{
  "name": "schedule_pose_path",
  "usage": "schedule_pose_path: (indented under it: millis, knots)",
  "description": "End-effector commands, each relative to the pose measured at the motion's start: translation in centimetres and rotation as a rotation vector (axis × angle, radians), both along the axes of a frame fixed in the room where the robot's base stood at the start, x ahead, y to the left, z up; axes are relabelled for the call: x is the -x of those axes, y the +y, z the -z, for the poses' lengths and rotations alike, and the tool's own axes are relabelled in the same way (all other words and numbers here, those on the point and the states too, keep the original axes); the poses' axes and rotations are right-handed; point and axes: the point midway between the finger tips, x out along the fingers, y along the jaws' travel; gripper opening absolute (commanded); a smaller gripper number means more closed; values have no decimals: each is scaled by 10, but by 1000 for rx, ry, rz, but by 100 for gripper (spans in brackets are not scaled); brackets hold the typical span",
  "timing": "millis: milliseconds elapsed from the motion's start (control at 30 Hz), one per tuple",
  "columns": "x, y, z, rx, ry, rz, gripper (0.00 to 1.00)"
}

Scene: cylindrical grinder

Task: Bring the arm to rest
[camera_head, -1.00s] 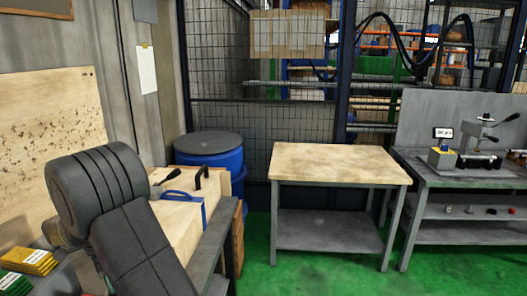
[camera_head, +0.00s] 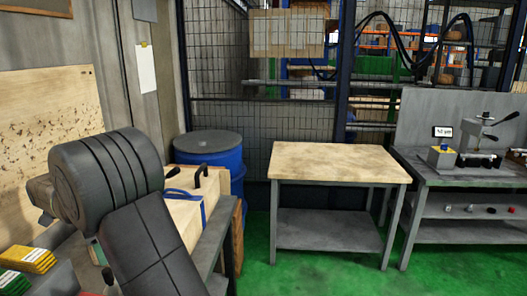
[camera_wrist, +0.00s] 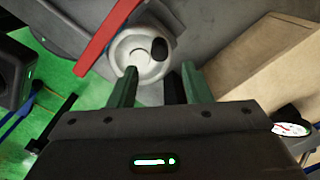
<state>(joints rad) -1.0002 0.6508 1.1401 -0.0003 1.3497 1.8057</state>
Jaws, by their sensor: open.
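My arm's dark grey links (camera_head: 150,240) rise at the lower left of the head view, in front of a bench with wooden boxes. My gripper (camera_wrist: 158,75) shows in the wrist view with its two fingers apart. A white round part (camera_wrist: 138,55) with a dark spot lies past the fingertips; I cannot tell its distance from them. The fingers hold nothing that I can see. The gripper itself does not show in the head view.
A wood-topped table (camera_head: 335,162) stands bare in the middle. A grey bench (camera_head: 460,178) with a gauge stand is at right. A blue drum (camera_head: 222,160) stands behind the left bench's boxes (camera_head: 185,215). Green floor (camera_head: 315,278) is open in front.

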Motion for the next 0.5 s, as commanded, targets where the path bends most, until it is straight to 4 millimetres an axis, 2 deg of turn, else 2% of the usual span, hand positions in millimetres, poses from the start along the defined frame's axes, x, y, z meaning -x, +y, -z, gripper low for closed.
schedule_pose_path:
  millis: [200,500]
  knots:
    - [0,0,-46,-4,-3,0,44]
    - [0,-1,17,4,3,0,44]
